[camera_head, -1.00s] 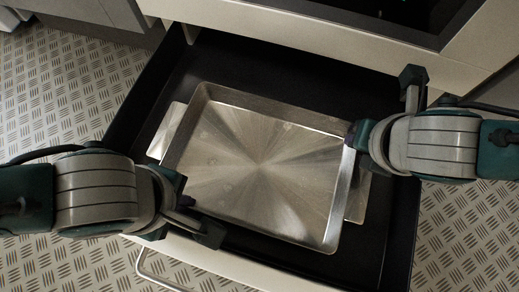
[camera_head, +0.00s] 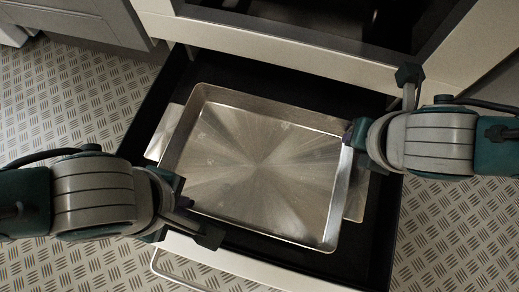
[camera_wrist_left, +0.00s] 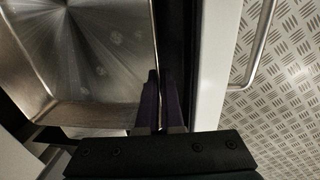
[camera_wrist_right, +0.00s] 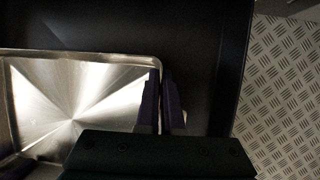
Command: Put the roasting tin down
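The roasting tin (camera_head: 262,165) is a shiny, empty rectangular metal pan, held roughly level over the open drawer. My left gripper (camera_head: 192,207) is shut on the tin's wall at its near left corner. In the left wrist view, its dark fingers (camera_wrist_left: 160,103) sit either side of the rim. My right gripper (camera_head: 350,135) is shut on the tin's right wall near the far right corner. Its fingers (camera_wrist_right: 160,103) straddle the rim in the right wrist view. The gap between tin and drawer floor is hard to judge.
The pulled-out black drawer (camera_head: 265,75) surrounds the tin, with a pale front and a bar handle (camera_head: 172,277). Flat light metal (camera_head: 164,132) shows beneath the tin at both sides. A dark open oven-like recess (camera_head: 320,22) is behind. Patterned floor (camera_head: 75,95) lies either side.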

